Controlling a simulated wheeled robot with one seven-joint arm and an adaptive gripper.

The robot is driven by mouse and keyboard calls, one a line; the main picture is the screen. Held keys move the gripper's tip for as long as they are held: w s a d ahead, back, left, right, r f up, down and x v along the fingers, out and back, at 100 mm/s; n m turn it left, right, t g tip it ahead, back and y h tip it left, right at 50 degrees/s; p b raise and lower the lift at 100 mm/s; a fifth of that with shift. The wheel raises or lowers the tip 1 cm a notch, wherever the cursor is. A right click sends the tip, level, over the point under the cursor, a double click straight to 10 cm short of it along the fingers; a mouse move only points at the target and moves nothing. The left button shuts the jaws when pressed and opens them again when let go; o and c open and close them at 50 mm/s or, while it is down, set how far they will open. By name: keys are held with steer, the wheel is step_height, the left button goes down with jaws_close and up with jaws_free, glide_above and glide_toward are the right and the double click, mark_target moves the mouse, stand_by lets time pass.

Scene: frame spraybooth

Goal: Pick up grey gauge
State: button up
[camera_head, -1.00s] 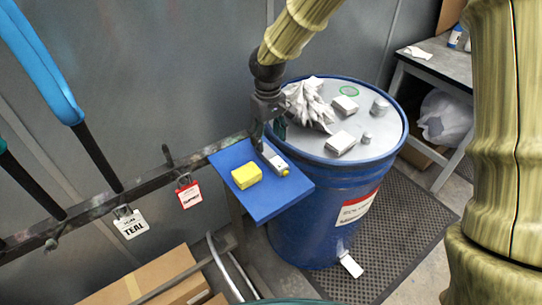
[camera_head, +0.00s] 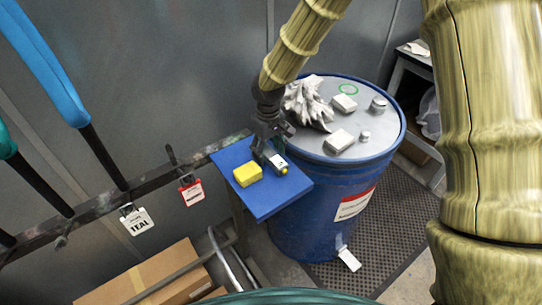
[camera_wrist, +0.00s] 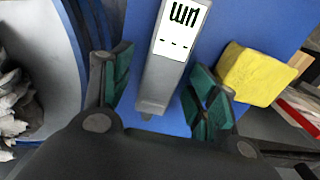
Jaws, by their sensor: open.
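The grey gauge (camera_head: 277,163) lies on a small blue shelf (camera_head: 262,207). In the wrist view the gauge (camera_wrist: 155,95) shows a white display with dark marks, and its grey end points toward my gripper. My gripper (camera_head: 268,153) is just over the gauge in the head view. In the wrist view my gripper (camera_wrist: 164,90) is open, with one green-padded finger on each side of the gauge and a gap at both sides. The fingers partly hide the gauge in the head view.
A yellow block (camera_head: 247,175) sits on the shelf close to the gauge, near my right finger in the wrist view (camera_wrist: 258,75). A blue drum (camera_head: 318,225) stands beside the shelf, with a crumpled glove (camera_head: 307,101) and several small items on top. Tags hang from a rail at left.

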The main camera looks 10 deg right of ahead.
steer(key=c, duration=1.2)
steer(key=shift+r, duration=0.1)
